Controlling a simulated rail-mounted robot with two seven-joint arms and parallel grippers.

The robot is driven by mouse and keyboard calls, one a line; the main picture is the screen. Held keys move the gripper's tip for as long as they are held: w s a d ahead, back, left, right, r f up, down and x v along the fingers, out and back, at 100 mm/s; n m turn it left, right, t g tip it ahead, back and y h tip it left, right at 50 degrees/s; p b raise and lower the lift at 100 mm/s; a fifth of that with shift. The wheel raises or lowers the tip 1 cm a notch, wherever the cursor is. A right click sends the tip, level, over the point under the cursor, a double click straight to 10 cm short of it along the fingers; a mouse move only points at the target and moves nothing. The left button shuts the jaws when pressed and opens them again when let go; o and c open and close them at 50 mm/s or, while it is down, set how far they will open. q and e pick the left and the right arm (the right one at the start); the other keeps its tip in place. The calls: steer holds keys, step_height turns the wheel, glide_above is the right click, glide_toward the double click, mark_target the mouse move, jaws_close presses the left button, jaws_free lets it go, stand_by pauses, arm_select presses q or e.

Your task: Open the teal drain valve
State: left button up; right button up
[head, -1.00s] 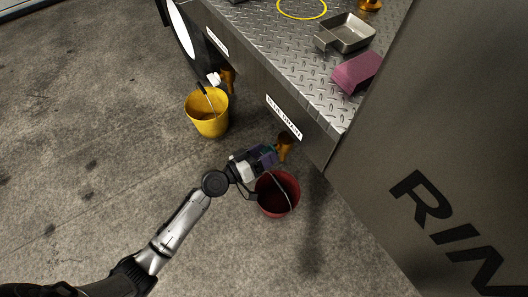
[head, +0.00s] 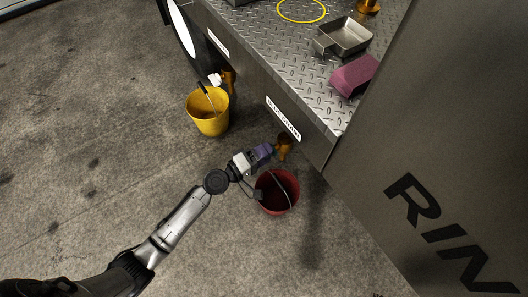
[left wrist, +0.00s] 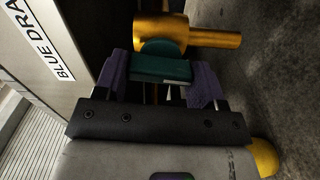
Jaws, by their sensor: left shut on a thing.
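The teal valve handle (left wrist: 162,68) sits between the purple fingers of my left gripper (left wrist: 160,80) in the left wrist view. The gripper is shut on it. The handle joins a brass drain valve (left wrist: 165,30), whose pipe points right in that view. In the head view, my left gripper (head: 268,150) is at the brass valve (head: 284,147), below the labelled front panel; the teal handle is hidden there by the fingers. My right gripper is not in view.
A red bucket (head: 267,204) stands on the floor below the valve. A yellow bucket (head: 209,126) stands under another brass valve (head: 227,80) farther left. The metal counter (head: 290,60) above holds a metal pan (head: 345,36) and a mauve block (head: 354,76). A large panel (head: 440,120) blocks the right.

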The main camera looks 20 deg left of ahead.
arm_select(q)
steer(key=shift+n, duration=0.6)
steer(key=o, duration=0.9)
steer(key=shift+a, duration=0.1)
